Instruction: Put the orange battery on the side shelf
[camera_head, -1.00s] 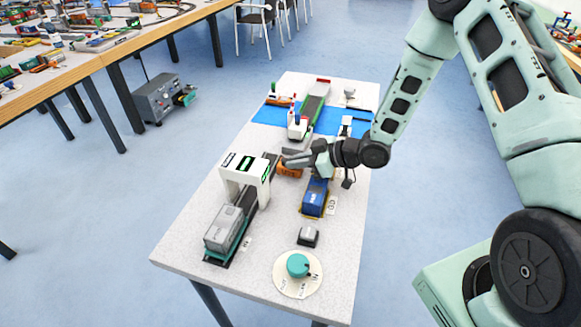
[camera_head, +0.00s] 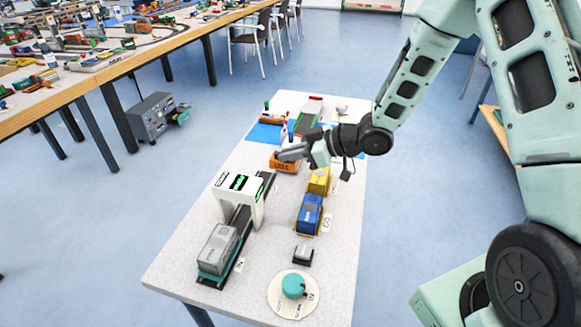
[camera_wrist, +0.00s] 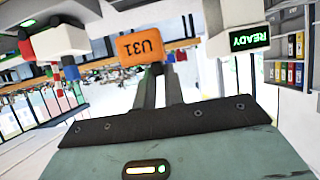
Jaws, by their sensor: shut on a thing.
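The orange battery (camera_head: 285,166), a block marked U31, is at the tips of my gripper (camera_head: 287,156) above the white table.
On the white table (camera_head: 180,255) stand a white gantry with a green display (camera_head: 240,183), a grey block on a rail carrier (camera_head: 219,250), blue (camera_head: 309,213) and yellow (camera_head: 319,181) blocks, and a teal knob (camera_head: 293,286). A long wooden table (camera_head: 100,78) stands at the left.

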